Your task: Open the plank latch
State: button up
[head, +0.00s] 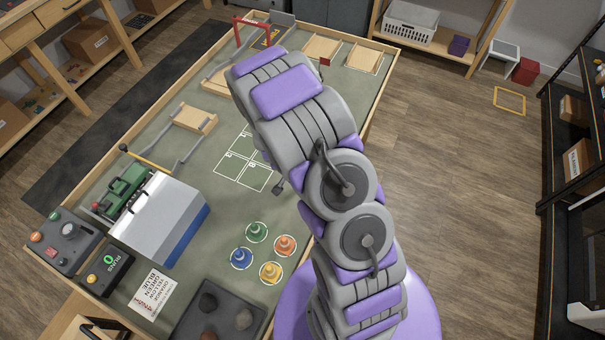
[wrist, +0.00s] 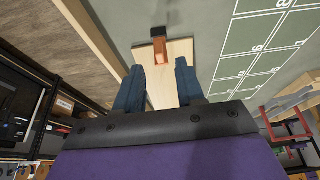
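In the wrist view, a light wooden plank (wrist: 178,54) lies on the green table surface. A small orange-red latch piece (wrist: 159,50) with a black end sits at the plank's far edge. My gripper (wrist: 158,66) is open, its two dark blue fingers apart over the plank. The latch piece shows just beyond the fingertips, roughly in line with the gap. I see nothing held between the fingers. In the head view, a small red piece (head: 325,62) stands by a pale wooden board (head: 320,48) at the far end of the table. My arm hides my gripper there.
The table (head: 150,180) carries a red gate (head: 252,30), a green vehicle (head: 126,190), a white-and-blue box (head: 160,220), several colored cones (head: 257,231) and control boxes (head: 65,237). Shelving (head: 580,150) stands right. The floor (head: 450,180) between is clear.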

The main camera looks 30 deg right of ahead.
jog(key=p+v, duration=0.1)
jog(key=v, duration=0.9)
jog(key=shift+a+r, duration=0.15)
